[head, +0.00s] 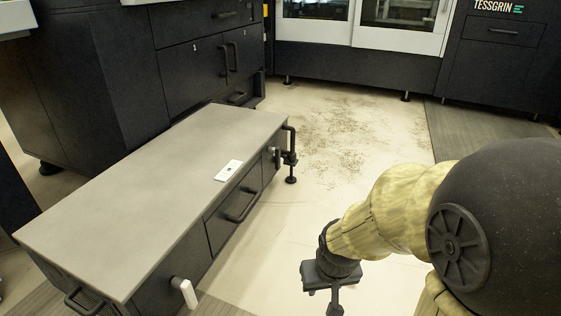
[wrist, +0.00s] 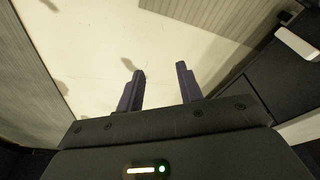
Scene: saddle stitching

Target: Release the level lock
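No part is labelled as the level lock. A white lever (head: 184,292) sticks out from the dark front of the low grey-topped bench, near its near end.
The bench top (head: 150,180) holds a small white panel (head: 229,170). A drawer handle (head: 241,206) juts from its side, and a black clamp-like foot (head: 290,165) stands at its far corner. Dark cabinets line the back and left. The floor (head: 300,215) beside the bench is clear.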

